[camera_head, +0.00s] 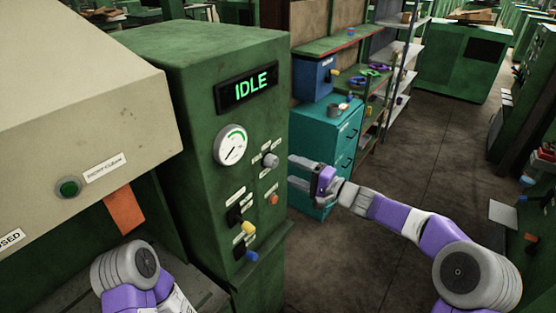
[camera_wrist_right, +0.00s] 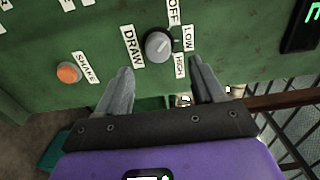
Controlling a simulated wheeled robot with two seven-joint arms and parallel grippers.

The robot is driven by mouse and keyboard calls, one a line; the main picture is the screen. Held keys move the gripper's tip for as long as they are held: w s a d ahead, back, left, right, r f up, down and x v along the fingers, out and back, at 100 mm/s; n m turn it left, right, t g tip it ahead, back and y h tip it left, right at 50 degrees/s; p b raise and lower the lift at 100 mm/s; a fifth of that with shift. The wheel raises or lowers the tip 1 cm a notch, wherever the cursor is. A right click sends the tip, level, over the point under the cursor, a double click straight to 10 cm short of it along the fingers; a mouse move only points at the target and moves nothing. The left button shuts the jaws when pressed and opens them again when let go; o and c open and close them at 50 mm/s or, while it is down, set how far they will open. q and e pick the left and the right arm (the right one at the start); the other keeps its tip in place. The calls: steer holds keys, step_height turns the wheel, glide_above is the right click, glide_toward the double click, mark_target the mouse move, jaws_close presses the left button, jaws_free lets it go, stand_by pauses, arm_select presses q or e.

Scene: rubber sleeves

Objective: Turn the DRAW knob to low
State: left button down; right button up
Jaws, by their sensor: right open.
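The DRAW knob (camera_head: 270,160) is a small grey round knob on the green machine's front panel. In the right wrist view, the knob (camera_wrist_right: 158,45) has labels OFF, LOW and HIGH on its right and DRAW on its left. A pale mark on it seems to point toward the upper right; I cannot tell its exact setting. My right gripper (camera_head: 292,172) is open and empty, just right of the panel. In the wrist view, its two fingers (camera_wrist_right: 160,70) point toward the knob with a gap between them, apart from it. My left gripper is out of view.
An orange SHAKE button (camera_wrist_right: 68,73) sits beside the knob. The panel (camera_head: 205,135) also has a dial gauge (camera_head: 231,145), an IDLE display (camera_head: 247,87), and yellow (camera_head: 248,227) and blue (camera_head: 251,255) switches below. A teal cabinet (camera_head: 315,140) stands behind my right gripper. Open floor (camera_head: 410,160) lies right.

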mark_target(276, 163)
steer(key=p+x, duration=0.1)
steer(key=x, duration=0.5)
steer(key=shift+w+a+f, duration=0.15)
steer(key=shift+w+a, duration=0.05)
steer(key=shift+a, duration=0.1)
steer(key=c, duration=1.1)
steer(key=shift+o, duration=0.2)
